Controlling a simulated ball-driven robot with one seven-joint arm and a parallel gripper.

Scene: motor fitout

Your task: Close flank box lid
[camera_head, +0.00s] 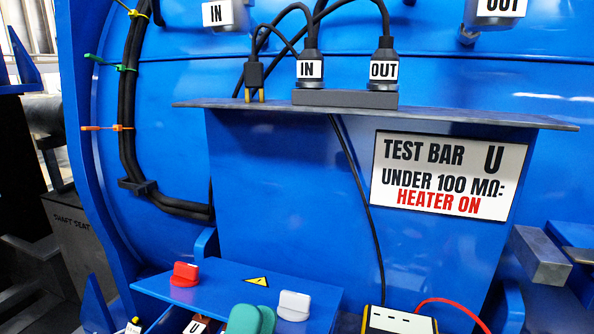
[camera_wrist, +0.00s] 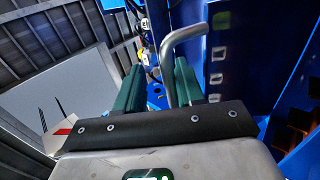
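A blue panel with a yellow warning triangle (camera_head: 258,281), a red knob (camera_head: 185,274) and a white knob (camera_head: 293,305) shows at the bottom of the head view. I take it for the flank box's lid or top, but cannot tell which. Dark space and a small U label (camera_head: 195,327) show below its front edge. My gripper's teal fingers (camera_head: 250,320) show in front of this edge, cut off by the frame. In the wrist view my gripper (camera_wrist: 158,82) has its fingers apart. A bent metal bar (camera_wrist: 170,68) stands between them, nearer the right finger; contact is unclear.
Above is a shelf (camera_head: 440,114) with IN and OUT plugs. A sign (camera_head: 448,174) hangs below it. A black cable runs down to a yellow-edged device (camera_head: 398,320) with a red lead. A blue panel (camera_wrist: 250,50) stands at right in the wrist view.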

